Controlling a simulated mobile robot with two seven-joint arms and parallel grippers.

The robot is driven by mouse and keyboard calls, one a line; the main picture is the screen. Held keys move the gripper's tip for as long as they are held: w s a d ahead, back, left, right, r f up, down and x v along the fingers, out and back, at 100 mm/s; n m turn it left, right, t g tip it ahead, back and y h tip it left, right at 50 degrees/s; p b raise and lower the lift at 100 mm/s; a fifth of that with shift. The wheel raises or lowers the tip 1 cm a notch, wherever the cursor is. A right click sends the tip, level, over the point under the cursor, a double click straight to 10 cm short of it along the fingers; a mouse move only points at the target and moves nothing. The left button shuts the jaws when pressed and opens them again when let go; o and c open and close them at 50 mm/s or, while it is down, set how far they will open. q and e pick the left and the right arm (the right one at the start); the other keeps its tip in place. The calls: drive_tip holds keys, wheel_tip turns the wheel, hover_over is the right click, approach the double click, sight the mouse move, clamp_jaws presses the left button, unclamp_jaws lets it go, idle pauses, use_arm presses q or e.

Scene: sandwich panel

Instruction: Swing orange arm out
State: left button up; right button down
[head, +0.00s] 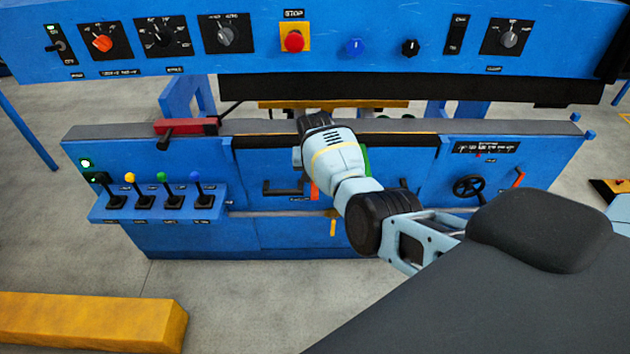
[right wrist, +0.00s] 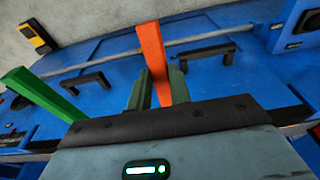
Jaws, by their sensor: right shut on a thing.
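The orange arm (right wrist: 151,45) is a flat bar on the blue machine front, standing between the fingers of my right gripper (right wrist: 160,90) in the right wrist view. The gripper is shut on it. In the head view the lower end of the orange arm (head: 314,190) shows below my right wrist, which hides the fingers and the rest of the bar. A green arm (right wrist: 42,95) stands to the left of the gripper in the wrist view, apart from it. The green arm (head: 366,160) is partly hidden behind my wrist in the head view. My left gripper is not in view.
The blue machine front (head: 190,240) carries several small levers (head: 155,198) at left and a black handwheel (head: 469,187) at right. Black handles (right wrist: 205,54) stick out near the gripper. A control panel (head: 380,20) overhangs above. A yellow beam (head: 90,320) lies on the floor.

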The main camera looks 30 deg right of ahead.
drive_tip(key=shift+r+g, duration=0.45)
drive_tip(key=shift+g, duration=0.05)
drive_tip(key=shift+w+d+r+g+y+b, duration=0.1)
drive_tip(key=shift+r+g+y+b, duration=0.3)
drive_tip(key=shift+r+y+b, duration=0.15)
drive_tip(key=shift+r, duration=0.1)
drive_tip(key=shift+r, duration=0.1)
drive_tip(key=c, duration=1.3)
unclamp_jaws()
